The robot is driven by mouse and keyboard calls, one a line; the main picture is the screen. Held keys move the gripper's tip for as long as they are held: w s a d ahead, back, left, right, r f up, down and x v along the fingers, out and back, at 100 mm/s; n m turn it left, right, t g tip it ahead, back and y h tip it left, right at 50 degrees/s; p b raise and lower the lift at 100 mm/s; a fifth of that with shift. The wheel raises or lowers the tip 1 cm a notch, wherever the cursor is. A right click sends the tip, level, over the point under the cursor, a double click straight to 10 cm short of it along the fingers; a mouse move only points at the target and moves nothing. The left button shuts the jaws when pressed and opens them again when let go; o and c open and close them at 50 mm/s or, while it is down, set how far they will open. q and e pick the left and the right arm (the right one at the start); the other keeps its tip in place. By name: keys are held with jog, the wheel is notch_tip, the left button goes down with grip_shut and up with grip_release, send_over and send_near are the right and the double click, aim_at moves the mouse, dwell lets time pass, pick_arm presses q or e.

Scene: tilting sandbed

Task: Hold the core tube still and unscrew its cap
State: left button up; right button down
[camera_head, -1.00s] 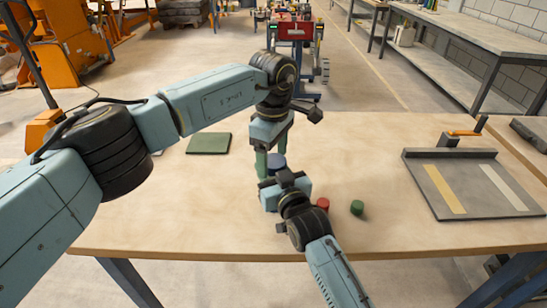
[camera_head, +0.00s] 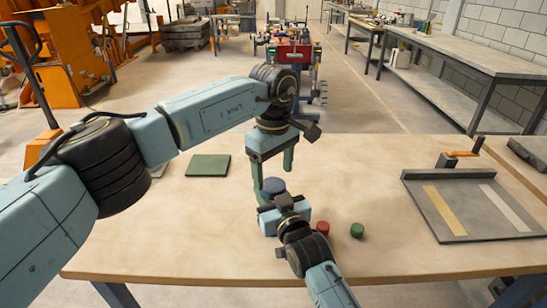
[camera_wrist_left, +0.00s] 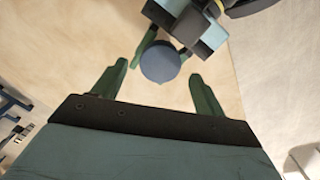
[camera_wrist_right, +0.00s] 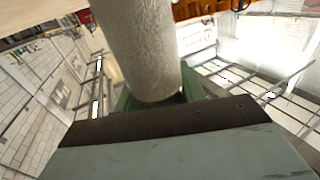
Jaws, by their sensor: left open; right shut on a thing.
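The blue cap (camera_head: 273,186) sits at the top of the core tube, and its round top shows in the left wrist view (camera_wrist_left: 160,62). My left gripper (camera_head: 273,181) comes from above with its green fingers apart on either side of the cap; both appear clear of it. My right gripper (camera_wrist_right: 155,98) is shut on the pale grey core tube (camera_wrist_right: 142,45), which stands between its fingers in the right wrist view. In the head view my right gripper mostly hides the tube.
A red cap (camera_head: 323,228) and a green cap (camera_head: 357,230) lie just right of my right gripper. A green mat (camera_head: 208,165) lies at the left. A grey tray (camera_head: 470,232) with two strips is at the right. The table between is clear.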

aim_at(273, 184)
pick_arm(q)
jog(key=shift+f, duration=1.8)
jog(key=c, duration=1)
jog(key=shift+n, duration=1.7)
jog(key=o, duration=1)
jog(key=shift+o, duration=0.2)
jog(key=shift+r, duration=0.1)
